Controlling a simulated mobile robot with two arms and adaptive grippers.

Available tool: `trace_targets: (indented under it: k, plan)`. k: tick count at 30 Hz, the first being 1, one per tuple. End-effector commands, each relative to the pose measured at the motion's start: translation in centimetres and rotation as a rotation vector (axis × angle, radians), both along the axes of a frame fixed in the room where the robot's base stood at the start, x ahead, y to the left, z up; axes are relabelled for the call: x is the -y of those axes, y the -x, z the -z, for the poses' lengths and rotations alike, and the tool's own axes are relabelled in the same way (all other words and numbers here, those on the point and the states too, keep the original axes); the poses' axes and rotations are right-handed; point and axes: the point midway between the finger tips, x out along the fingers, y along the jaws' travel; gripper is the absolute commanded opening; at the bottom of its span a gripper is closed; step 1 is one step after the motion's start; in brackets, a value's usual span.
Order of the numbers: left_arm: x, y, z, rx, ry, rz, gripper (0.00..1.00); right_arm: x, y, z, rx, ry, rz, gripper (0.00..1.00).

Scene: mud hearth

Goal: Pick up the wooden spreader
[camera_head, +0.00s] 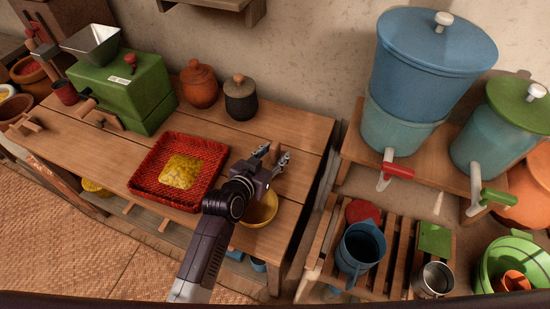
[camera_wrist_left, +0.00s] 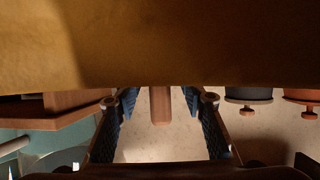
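The wooden spreader is seen as a brown wooden handle (camera_wrist_left: 160,106) in the left wrist view, sticking out past the edge of a yellow-brown bowl (camera_wrist_left: 190,45). The rest of it is hidden by the bowl. My left gripper (camera_wrist_left: 160,108) is open, with one finger on each side of the handle and a visible gap on both sides. In the head view my left gripper (camera_head: 275,159) is over the right end of the wooden table, and my arm partly covers the bowl (camera_head: 262,212). My right gripper is not in view.
A red woven tray (camera_head: 150,182) with yellow contents lies left of my arm. An orange lidded jar (camera_head: 198,88), a dark jar (camera_head: 241,104) and a green mill (camera_head: 122,92) stand at the back. Right of the table are a slatted stand with a blue jug (camera_head: 361,248) and water dispensers (camera_head: 425,60).

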Motion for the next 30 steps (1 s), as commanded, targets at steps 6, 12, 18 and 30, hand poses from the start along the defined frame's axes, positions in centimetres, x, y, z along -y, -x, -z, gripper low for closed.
trace_targets:
  k: [6, 12, 18, 30]
  plan:
    - [0.06, -0.14, 0.05, 0.001, 0.000, 0.000, 0.38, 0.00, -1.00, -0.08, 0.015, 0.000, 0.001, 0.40]
    - [0.06, -0.12, 0.05, 0.000, 0.000, 0.000, 0.20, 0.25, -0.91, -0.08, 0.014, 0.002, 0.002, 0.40]
    - [0.05, -0.10, 0.07, 0.000, 0.000, 0.000, 0.00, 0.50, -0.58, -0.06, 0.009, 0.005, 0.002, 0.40]
    - [0.08, -0.13, -0.44, 0.001, 0.000, 0.000, 0.00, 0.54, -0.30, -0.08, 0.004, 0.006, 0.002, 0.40]
